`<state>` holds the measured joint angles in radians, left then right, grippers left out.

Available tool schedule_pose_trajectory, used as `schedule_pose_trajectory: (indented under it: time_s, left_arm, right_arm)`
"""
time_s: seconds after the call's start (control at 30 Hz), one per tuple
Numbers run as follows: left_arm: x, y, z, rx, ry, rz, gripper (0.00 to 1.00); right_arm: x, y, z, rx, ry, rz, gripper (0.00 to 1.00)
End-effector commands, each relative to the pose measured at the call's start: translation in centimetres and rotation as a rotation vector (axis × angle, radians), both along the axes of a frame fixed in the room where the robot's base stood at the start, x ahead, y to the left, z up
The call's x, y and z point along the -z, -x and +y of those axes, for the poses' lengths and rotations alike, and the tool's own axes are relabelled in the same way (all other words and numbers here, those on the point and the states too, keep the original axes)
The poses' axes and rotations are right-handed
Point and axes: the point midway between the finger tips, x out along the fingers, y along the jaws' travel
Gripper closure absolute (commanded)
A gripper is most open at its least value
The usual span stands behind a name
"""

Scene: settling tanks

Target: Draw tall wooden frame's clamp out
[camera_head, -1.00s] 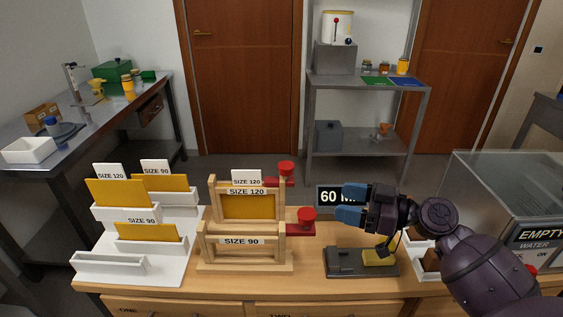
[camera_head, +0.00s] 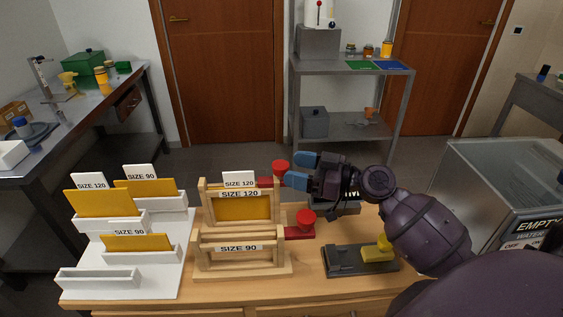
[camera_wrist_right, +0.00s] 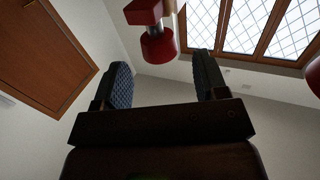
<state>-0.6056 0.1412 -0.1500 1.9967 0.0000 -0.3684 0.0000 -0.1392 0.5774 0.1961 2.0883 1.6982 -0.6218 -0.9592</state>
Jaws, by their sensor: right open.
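The tall wooden frame (camera_head: 204,205), labelled SIZE 120, stands upright on the bench with an orange-yellow sheet in it. Its red clamp (camera_head: 280,169) sticks out at its upper right, ending in a round knob. In the right wrist view the red clamp (camera_wrist_right: 157,42) shows beyond the fingertips, between their lines. My right gripper (camera_head: 298,170) is open, its blue fingertips just right of the knob; in the wrist view the gripper (camera_wrist_right: 162,68) has nothing between its fingers. I cannot tell whether a finger touches the knob. My left gripper is not in view.
A shorter SIZE 90 wooden frame (camera_head: 240,269) stands in front, with its own red clamp (camera_head: 304,222). White racks (camera_head: 120,278) with yellow sheets are at left. A dark fixture (camera_head: 345,262) with a yellow block sits at right, near a glass tank (camera_head: 490,170).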

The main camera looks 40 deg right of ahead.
Motion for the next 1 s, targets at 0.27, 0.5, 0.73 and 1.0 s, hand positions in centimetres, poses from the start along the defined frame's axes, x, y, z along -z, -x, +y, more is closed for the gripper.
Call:
schedule_pose_trajectory:
  time_s: [0.27,0.5,0.73,1.0]
  left_arm:
    - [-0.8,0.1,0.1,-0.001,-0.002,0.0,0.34]
    - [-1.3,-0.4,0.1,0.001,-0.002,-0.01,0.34]
    - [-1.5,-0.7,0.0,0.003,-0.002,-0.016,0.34]
    - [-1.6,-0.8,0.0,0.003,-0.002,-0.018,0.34]
  right_arm:
    - [-0.2,-2.8,2.0,0.001,-0.001,-0.002,0.34]
    - [0.0,-3.5,2.5,0.0,0.0,0.001,0.34]
    - [0.1,-3.5,2.5,0.0,0.0,0.001,0.38]
    - [0.0,-3.5,2.5,0.0,0.0,0.001,0.8]
